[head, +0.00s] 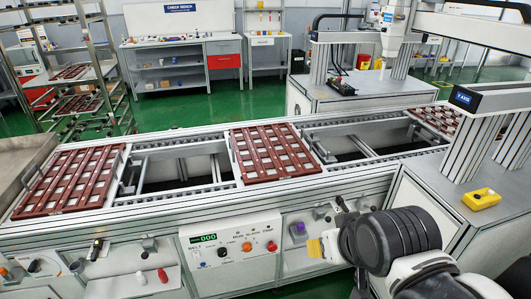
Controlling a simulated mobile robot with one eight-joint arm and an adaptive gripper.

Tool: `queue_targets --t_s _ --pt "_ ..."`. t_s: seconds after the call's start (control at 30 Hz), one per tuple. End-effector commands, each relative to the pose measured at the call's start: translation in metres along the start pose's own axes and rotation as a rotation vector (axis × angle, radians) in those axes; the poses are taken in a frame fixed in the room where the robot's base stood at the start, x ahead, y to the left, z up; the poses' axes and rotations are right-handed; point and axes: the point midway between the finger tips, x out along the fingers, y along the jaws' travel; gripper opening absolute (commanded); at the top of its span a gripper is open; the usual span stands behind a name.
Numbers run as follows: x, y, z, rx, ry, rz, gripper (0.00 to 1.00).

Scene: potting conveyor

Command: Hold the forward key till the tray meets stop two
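A red-brown tray with a grid of pale squares (272,152) sits on the conveyor (190,185) at the middle. Similar trays lie at the left end (68,178) and far right (437,120). The control panel (232,268) on the conveyor's front has a green display (203,238) and several round keys, including an orange one (247,247) and a red one (271,246). The key labels are too small to read, so I cannot tell which is forward or which stop is two.
Small items and fittings line the conveyor's front, including a purple-topped piece (299,229) near my gripper. A gantry machine stands behind right. A tray rack (85,75) stands behind left.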

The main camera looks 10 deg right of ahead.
Motion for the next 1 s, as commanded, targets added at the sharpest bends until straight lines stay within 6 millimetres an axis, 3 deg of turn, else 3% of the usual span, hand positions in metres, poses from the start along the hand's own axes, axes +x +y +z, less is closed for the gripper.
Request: queue_targets --t_s 0.47,0.5,0.6,1.0 --pt "0.0000 0.0000 0.0000 0.000 0.000 0.000 0.30" --pt "0.0000 0.0000 0.0000 0.000 0.000 0.000 0.26" --pt "0.0000 0.0000 0.0000 0.000 0.000 0.000 0.00" --pt "0.0000 0.0000 0.0000 0.000 0.000 0.000 0.00"
